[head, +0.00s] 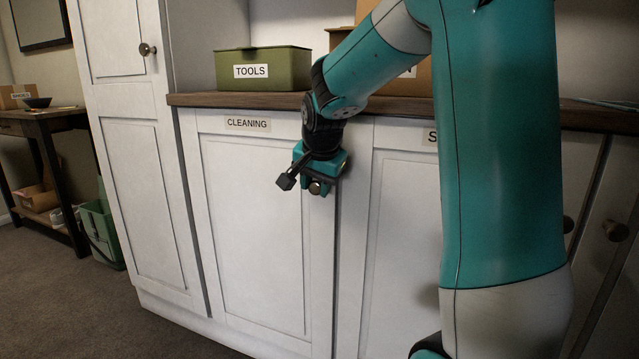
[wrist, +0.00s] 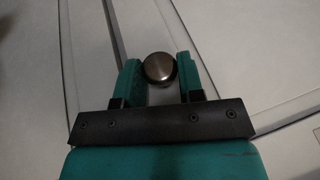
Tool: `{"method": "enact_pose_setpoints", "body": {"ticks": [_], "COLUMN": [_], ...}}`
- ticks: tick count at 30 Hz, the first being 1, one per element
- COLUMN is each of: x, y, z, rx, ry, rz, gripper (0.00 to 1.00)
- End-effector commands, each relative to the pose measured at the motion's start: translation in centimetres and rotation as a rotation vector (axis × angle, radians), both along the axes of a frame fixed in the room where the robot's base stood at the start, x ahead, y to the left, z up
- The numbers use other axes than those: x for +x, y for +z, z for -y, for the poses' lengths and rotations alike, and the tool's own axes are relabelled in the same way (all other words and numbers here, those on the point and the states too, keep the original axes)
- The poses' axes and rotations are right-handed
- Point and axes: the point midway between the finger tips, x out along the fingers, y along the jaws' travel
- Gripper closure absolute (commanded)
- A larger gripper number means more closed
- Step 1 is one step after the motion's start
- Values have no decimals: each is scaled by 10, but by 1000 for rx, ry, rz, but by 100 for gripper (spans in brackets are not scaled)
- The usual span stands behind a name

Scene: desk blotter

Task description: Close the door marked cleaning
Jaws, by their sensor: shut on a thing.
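The white door marked CLEANING (head: 250,240) is in the lower cabinet, left of the middle in the head view. It looks flush with the cabinet front. Its label (head: 248,124) is near its top edge. Its round metal knob (head: 317,188) is near its upper right corner. My gripper (head: 316,184) is at that knob, and in the wrist view the knob (wrist: 159,68) sits between its two teal fingers. My gripper is shut on the knob. My wrist hides the door's top right corner.
A wooden counter (head: 225,101) runs above the doors, bearing a green TOOLS box (head: 262,70) and cardboard boxes. A second door (head: 395,230), its label partly hidden by my arm, adjoins on the right. A tall white cabinet (head: 140,150) stands left. Carpet (head: 60,310) is clear at lower left.

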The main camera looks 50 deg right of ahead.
Motion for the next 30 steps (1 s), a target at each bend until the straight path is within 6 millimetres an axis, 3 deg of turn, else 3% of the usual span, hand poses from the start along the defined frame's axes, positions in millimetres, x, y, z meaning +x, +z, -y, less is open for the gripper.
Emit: {"method": "enact_pose_setpoints", "body": {"ticks": [8,9,12,22,26,30], "x": [-1,-1,-1,-2,-8,-20], "y": [-2,-2,-1,6,25,57], "z": [8,8,7,5,-2,-12], "rx": [-9,-9,-8,-9,-10,-9], "ry": [-19,-19,-18,-16,-13,-9], "rz": [0,1,2,5,8,9], "gripper": [100,56,39,39,39,39]}}
